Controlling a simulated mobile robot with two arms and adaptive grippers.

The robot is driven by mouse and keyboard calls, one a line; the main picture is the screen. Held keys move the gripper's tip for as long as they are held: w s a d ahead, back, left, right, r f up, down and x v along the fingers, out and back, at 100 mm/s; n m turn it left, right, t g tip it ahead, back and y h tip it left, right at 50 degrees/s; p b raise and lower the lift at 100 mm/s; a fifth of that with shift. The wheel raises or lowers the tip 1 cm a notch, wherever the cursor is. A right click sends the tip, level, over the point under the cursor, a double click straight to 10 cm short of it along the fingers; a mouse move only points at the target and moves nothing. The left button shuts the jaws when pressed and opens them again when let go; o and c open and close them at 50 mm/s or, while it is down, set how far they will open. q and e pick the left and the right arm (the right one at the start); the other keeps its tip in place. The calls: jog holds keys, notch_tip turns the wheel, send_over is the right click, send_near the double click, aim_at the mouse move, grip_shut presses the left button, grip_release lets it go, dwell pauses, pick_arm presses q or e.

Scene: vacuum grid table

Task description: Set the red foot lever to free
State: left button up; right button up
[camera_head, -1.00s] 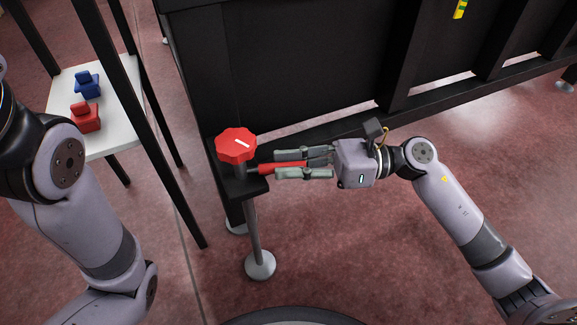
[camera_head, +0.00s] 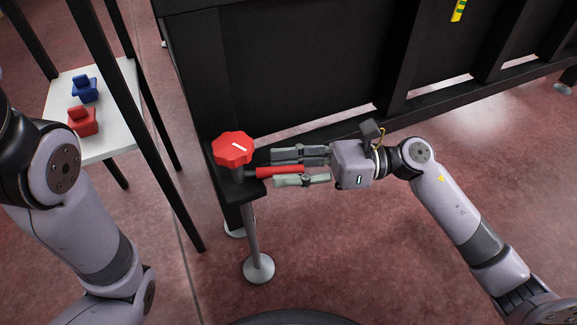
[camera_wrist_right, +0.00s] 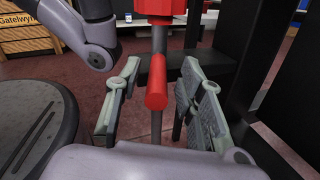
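The red foot lever (camera_head: 280,171) sticks out to the right from below a red octagonal knob (camera_head: 233,147) with a white mark, on a black bracket. My right gripper (camera_head: 288,168) is open, with one finger on each side of the lever's red grip. In the right wrist view the red grip (camera_wrist_right: 157,84) lies between the two fingers (camera_wrist_right: 152,95), with a visible gap on both sides. The lever's dark rod runs from the grip to the bracket. My left arm shows at the left in the head view, but its gripper is out of view.
A black table frame (camera_head: 300,70) stands close behind the lever and right gripper. A thin post with a round foot (camera_head: 259,269) supports the bracket. A white shelf (camera_head: 110,140) at the left holds a blue part (camera_head: 84,89) and a red part (camera_head: 83,121). Floor at the right is clear.

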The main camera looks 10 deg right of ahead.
jog(key=s+d, duration=0.1)
jog(key=d, duration=1.1)
